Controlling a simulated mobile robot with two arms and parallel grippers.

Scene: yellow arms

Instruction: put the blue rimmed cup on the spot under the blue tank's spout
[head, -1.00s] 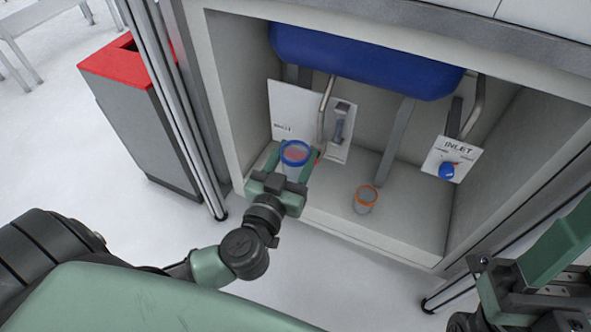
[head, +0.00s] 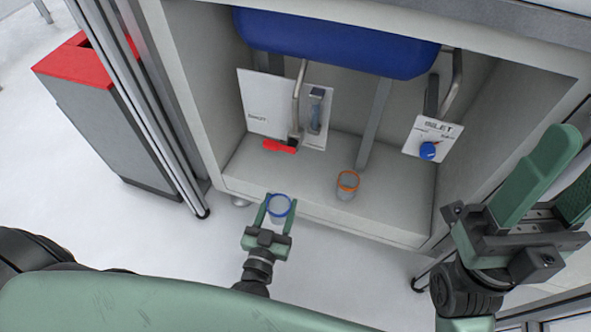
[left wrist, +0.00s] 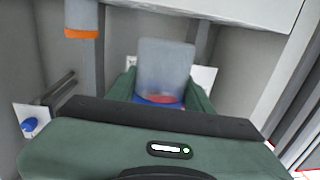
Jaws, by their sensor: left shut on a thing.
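The blue rimmed cup (head: 279,211) is translucent and roughly upright, held between the fingers of my left gripper (head: 279,207). My left gripper is shut on it, just in front of the cabinet floor's front edge. In the left wrist view the cup (left wrist: 165,68) appears inverted, with a reddish patch near its rim. The blue tank (head: 330,42) is at the top of the cabinet. Its bent metal spout (head: 299,95) comes down by the outlet panel, with a red piece (head: 279,146) at its foot. My right gripper (head: 548,190) is open and empty at the right.
An orange rimmed cup (head: 347,185) stands on the cabinet floor (head: 310,180), right of the spout. An inlet panel with a blue knob (head: 428,151) is farther right. A metal post (head: 160,110) and red-topped bin (head: 75,62) stand left. The floor left of the orange cup is clear.

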